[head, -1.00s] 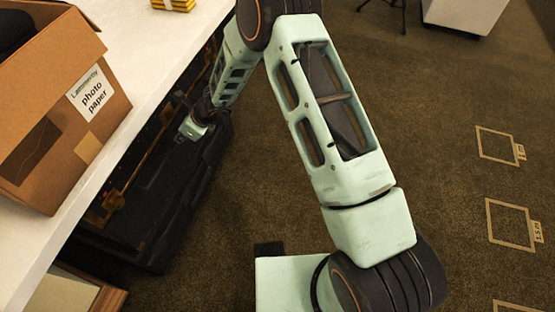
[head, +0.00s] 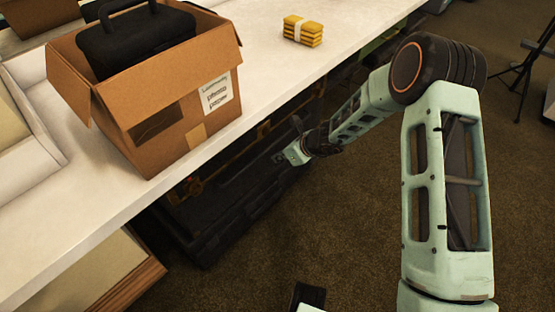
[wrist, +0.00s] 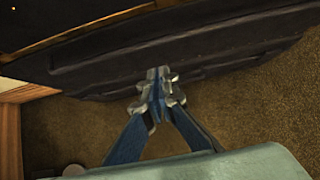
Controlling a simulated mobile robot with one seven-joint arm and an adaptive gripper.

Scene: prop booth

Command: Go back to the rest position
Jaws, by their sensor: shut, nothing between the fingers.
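My gripper (wrist: 158,88) is shut and empty in the wrist view, its fingertips together over brown carpet beside a dark case. In the head view my arm reaches down past the counter's edge, and the wrist end hangs near the dark case (head: 235,195) below the counter. The fingers are too small and hidden to make out there. The case also shows across the top of the wrist view (wrist: 200,50).
The white counter (head: 95,225) runs diagonally on the left. On it stand an open cardboard box (head: 165,135) with a black case (head: 135,38) inside, and a yellow bundle (head: 303,32). A wooden-edged unit (head: 100,275) stands below. Carpet (head: 340,230) is clear around my arm.

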